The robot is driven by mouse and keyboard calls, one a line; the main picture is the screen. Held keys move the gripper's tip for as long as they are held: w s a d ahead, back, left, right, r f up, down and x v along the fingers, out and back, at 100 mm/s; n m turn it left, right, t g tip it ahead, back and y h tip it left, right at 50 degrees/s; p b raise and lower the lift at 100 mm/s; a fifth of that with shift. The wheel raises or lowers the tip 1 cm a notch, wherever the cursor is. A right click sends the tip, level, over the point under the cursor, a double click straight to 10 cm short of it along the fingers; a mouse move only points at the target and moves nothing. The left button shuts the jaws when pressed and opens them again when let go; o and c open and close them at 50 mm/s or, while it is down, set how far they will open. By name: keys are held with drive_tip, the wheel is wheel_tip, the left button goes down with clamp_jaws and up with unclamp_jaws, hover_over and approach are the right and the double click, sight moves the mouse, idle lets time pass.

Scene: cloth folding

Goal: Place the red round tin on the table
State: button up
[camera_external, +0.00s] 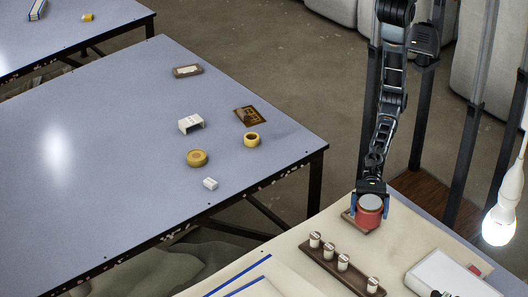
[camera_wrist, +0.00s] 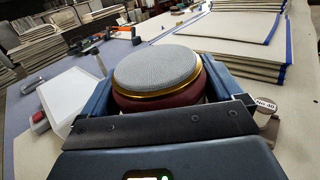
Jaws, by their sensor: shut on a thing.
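The red round tin (camera_external: 369,217) has a pale grey top and sits between the blue fingers of my gripper (camera_external: 370,203), which is shut on it. In the wrist view the tin (camera_wrist: 158,68) shows a grey textured lid, a gold rim and a dark red side, with a blue finger on either side. The tin is over the near table (camera_external: 300,225), above or on a small brown flat piece (camera_external: 348,217). I cannot tell whether it touches what is under it.
A brown rack (camera_external: 328,264) with several labelled pegs stands just in front of the tin. A white box (camera_external: 452,276) lies at right, and blue-edged cloths (camera_external: 240,280) lie at left. A hanging lamp (camera_external: 497,222) is at right. Another table (camera_external: 100,140) carries small items and has free room.

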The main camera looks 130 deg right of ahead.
drive_tip(key=a+f+b, duration=0.2)
drive_tip(key=a, duration=0.2)
drive_tip(key=a+f+b, duration=0.2)
drive_tip(key=a, duration=0.1)
drive_tip(key=a+f+b, duration=0.2)
drive_tip(key=a+f, duration=0.1)
drive_tip(key=a, duration=0.1)
drive_tip(key=shift+w+a+b, duration=0.1)
drive_tip(key=shift+a+b, duration=0.2)
drive_tip(key=shift+f+b, duration=1.8)
drive_tip(key=shift+f, duration=0.1)
drive_tip(key=shift+f, duration=0.1)
drive_tip(key=shift+f, duration=0.15)
drive_tip(key=o, duration=1.1)
drive_tip(key=shift+o, duration=0.2)
